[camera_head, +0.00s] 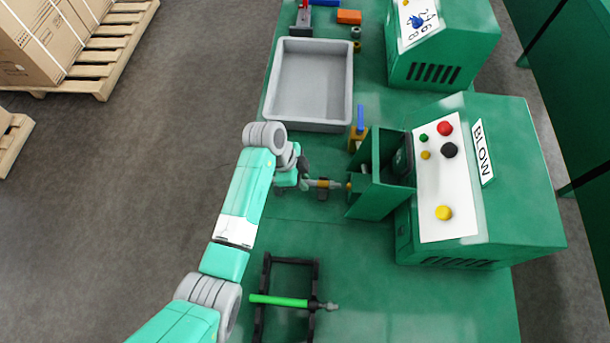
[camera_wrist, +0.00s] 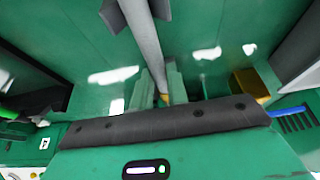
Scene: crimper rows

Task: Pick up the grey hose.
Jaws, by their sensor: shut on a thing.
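The grey hose (camera_head: 334,185) is a short thin tube with a yellow band, seen in the head view between my gripper (camera_head: 304,181) and the green BLOW machine (camera_head: 485,225). Its right end is close to the machine's open green housing; I cannot tell whether they touch. In the wrist view the grey hose (camera_wrist: 143,35) runs down from the top edge to between the two pale green fingers of my gripper (camera_wrist: 158,90). The fingers are shut on it. A yellow part shows at its lower end.
A black rack (camera_head: 262,302) holding a green hose (camera_head: 278,300) stands at the front. An empty grey tray (camera_head: 347,103) lies behind my gripper. A blue-topped yellow part (camera_head: 359,130) stands beside the machine. The green bench (camera_head: 360,285) is clear front right.

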